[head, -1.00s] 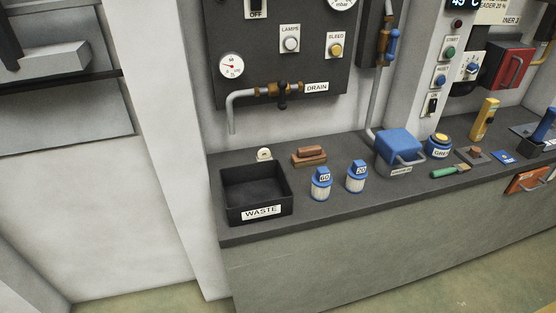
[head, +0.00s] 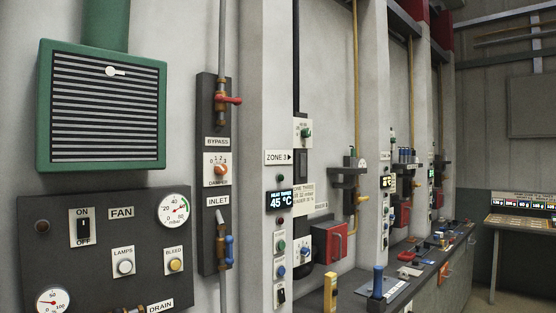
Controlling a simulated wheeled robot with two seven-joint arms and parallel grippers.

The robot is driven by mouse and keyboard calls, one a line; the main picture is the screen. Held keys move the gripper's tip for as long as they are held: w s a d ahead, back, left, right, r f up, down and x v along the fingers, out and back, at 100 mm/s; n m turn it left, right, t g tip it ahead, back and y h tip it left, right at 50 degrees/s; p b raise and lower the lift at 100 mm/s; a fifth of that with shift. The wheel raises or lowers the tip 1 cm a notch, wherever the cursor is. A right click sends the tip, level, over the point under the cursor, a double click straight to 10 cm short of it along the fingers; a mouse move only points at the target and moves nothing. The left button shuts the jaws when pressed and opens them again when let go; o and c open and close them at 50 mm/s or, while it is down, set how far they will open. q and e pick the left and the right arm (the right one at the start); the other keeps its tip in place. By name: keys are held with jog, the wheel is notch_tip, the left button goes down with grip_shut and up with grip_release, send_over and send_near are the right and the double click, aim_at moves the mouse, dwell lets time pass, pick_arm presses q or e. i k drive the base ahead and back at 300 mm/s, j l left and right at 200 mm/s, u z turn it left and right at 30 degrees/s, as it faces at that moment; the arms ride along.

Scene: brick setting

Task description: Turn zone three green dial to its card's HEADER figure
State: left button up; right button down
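A ZONE 3 sign (head: 279,157) with a right-pointing arrow hangs on a pillar. Right of it, a green dial (head: 305,133) sits on a white plate high on the wall; its scale and pointer are too small to read. Below is a pale card (head: 304,197), partly cut off by the pillar, with a line about the header. Its figure is hard to read now; a second ago a card line read "EADER 20 %". Neither gripper is in view.
A display (head: 280,200) reads 45 °C, above a green button (head: 281,246). A blue dial (head: 306,251) and a red box (head: 331,244) are beyond the pillar. The bench (head: 345,275) below holds a yellow tool (head: 331,293) and blue-handled lever (head: 377,281). A fan panel (head: 104,230) is left.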

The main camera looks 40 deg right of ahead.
aim_at(306, 133)
jog(key=z, duration=1.35)
jog(key=i+l+z, duration=0.3)
jog(key=i, duration=0.35)
jog(key=i+l+z, duration=0.25)
jog(key=i, duration=0.45)
jog(key=i+l+z, duration=0.15)
jog(key=i+z, duration=0.15)
jog(key=i, duration=0.4)
